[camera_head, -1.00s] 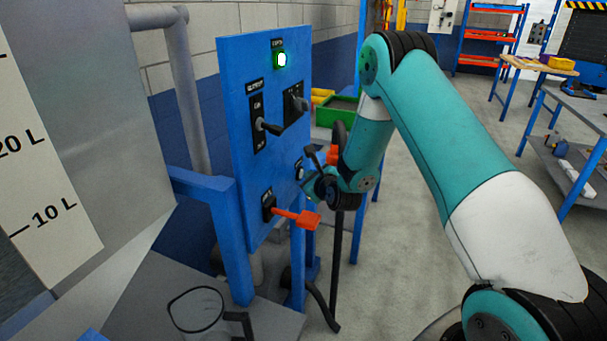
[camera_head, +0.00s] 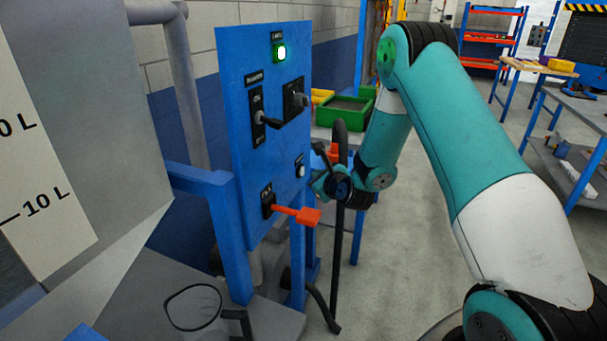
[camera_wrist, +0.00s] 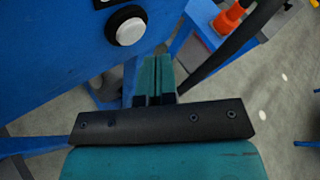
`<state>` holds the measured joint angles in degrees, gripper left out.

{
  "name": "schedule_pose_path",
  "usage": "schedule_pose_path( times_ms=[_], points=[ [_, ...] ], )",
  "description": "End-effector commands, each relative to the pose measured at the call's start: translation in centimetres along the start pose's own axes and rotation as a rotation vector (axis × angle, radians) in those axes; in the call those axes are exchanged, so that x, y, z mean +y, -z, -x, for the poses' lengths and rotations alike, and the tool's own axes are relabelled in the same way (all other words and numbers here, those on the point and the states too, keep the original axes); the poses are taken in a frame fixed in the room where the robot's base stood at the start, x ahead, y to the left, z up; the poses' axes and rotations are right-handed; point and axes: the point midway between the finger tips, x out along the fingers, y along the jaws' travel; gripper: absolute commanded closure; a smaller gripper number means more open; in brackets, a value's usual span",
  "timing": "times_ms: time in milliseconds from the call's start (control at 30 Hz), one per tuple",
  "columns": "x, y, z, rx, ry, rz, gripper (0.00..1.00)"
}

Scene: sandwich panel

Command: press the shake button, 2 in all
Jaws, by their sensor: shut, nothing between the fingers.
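A round white button (camera_head: 300,171) in a black ring sits low near the right edge of the blue panel. It also shows large in the wrist view (camera_wrist: 130,31), with part of its label cut off at the top, so I cannot read its name. My gripper (camera_head: 317,183) is just right of the button and slightly below it in the head view, apart from the panel. In the wrist view my gripper's teal fingers (camera_wrist: 154,62) are shut together and empty, to the right of and below the button. No contact with the button shows.
A black hose (camera_head: 338,240) hangs beside my gripper.

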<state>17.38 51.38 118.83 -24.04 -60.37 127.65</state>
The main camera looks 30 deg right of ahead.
Motion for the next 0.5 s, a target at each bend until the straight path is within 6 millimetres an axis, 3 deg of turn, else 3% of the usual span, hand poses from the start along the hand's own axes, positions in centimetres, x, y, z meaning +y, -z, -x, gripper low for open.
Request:
schedule_pose_path(
  times_ms=[67, 500],
  points=[
    [-0.3, 1.0, 0.4, 0.001, 0.004, -0.001, 1.00],
    [-2.1, 2.3, 2.9, -0.002, 0.003, 0.000, 1.00]
  ],
)
